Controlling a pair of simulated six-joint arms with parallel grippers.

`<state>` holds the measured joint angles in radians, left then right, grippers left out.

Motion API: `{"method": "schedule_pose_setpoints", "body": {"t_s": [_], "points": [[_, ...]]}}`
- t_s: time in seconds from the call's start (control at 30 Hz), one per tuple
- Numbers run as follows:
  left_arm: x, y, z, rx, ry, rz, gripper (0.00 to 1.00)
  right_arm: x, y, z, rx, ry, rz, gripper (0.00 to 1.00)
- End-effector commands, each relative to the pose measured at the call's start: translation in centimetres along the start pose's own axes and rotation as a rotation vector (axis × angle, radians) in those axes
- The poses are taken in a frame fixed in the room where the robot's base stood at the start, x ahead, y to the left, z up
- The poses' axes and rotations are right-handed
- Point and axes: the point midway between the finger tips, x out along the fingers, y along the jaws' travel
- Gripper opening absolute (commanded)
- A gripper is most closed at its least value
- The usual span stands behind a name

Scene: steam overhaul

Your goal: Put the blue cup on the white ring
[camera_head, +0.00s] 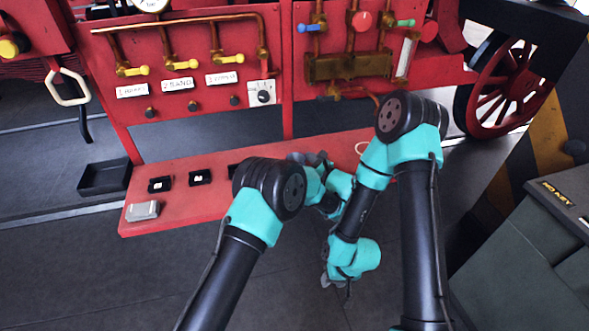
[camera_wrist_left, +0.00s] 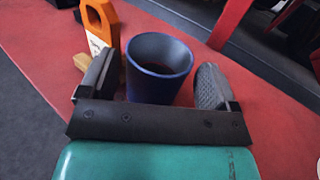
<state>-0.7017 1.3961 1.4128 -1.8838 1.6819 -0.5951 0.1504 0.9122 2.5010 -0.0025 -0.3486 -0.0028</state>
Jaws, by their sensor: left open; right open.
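The blue cup (camera_wrist_left: 158,68) stands upright on the red bench in the left wrist view, its open mouth facing up. My left gripper (camera_wrist_left: 155,85) is open, with one finger on each side of the cup; I cannot tell whether either touches it. In the head view my left gripper (camera_head: 314,159) is over the bench, and my arm hides the cup. The white ring (camera_head: 361,148) lies on the bench to the right of it, partly covered by my right arm. My right gripper (camera_head: 336,282) is open in front of the bench, its fingers mostly hidden.
An orange labelled piece (camera_wrist_left: 101,20) stands close to the left finger. A grey block (camera_head: 142,210) and small black holders (camera_head: 160,184) are on the left of the red bench (camera_head: 190,218). A black tray (camera_head: 104,177) lies beyond its left end. A red panel with valves (camera_head: 180,60) rises behind.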

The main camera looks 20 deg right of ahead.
Motion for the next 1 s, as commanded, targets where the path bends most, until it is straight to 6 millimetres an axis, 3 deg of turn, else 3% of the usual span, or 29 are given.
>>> {"method": "schedule_pose_setpoints", "body": {"t_s": [0.3, 0.8, 1.0], "points": [[2.6, -0.3, 0.0, 0.000, 0.001, -0.007, 0.83, 0.0, 0.0, 0.0, 0.000, 0.000, 0.000, 0.43], [2.7, -0.3, 0.0, 0.000, 0.001, -0.008, 0.83, 0.0, 0.0, 0.0, 0.000, 0.000, 0.000, 0.43], [2.7, -0.3, 0.0, 0.000, 0.001, -0.008, 0.65, 0.0, 0.0, 0.0, 0.000, 0.000, 0.000, 0.43]]}}
